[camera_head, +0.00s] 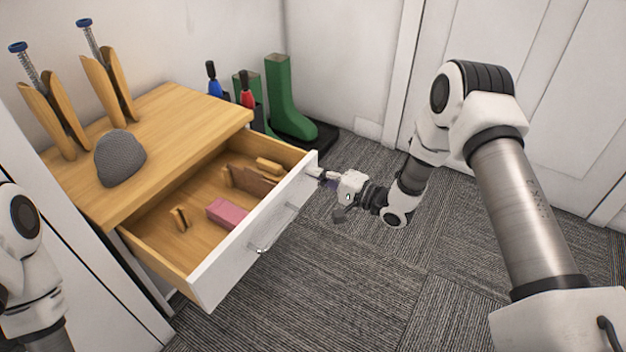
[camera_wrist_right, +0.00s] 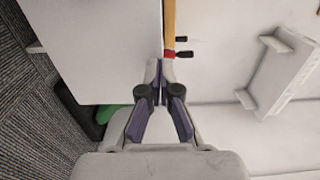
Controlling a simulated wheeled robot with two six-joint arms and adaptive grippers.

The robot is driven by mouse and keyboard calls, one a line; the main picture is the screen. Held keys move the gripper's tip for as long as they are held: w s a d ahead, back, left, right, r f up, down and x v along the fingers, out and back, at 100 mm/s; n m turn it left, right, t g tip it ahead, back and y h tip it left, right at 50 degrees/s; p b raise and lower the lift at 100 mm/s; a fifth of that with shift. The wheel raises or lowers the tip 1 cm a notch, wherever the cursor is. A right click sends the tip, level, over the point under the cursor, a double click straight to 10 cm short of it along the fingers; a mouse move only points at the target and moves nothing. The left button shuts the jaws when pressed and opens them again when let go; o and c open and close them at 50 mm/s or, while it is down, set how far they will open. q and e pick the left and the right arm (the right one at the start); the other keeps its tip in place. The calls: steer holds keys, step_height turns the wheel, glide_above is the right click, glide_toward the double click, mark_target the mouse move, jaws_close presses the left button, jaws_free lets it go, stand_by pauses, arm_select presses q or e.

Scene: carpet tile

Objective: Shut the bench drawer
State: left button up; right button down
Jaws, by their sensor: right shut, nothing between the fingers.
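The bench drawer (camera_head: 212,292) is pulled well out of the wooden bench, with a white front and a metal handle (camera_head: 262,246) on it. My right gripper (camera_head: 318,173) is shut and empty, with its tips at the far right end of the drawer front. In the right wrist view the shut fingertips (camera_wrist_right: 160,66) are close to the edge of a white panel; I cannot tell if they touch it. The wooden bench top (camera_head: 175,120) is above the drawer. My left gripper is not in view; only part of my left arm shows at the left edge.
In the drawer lie a pink block (camera_head: 227,213) and several wooden pieces. A grey cap (camera_head: 120,158) and wooden boot trees (camera_head: 108,88) are on the bench top. Green boots (camera_head: 288,105) stand on a dark tray behind. Carpet in front of the drawer is clear.

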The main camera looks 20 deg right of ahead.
steer(key=shift+w+a, duration=0.3)
steer(key=shift+w, duration=0.05)
steer(key=shift+w+a, duration=0.1)
steer(key=b+x, duration=0.2)
steer(key=x, duration=1.7)
steer(key=shift+r+b, duration=0.1)
steer(key=shift+b, duration=0.25)
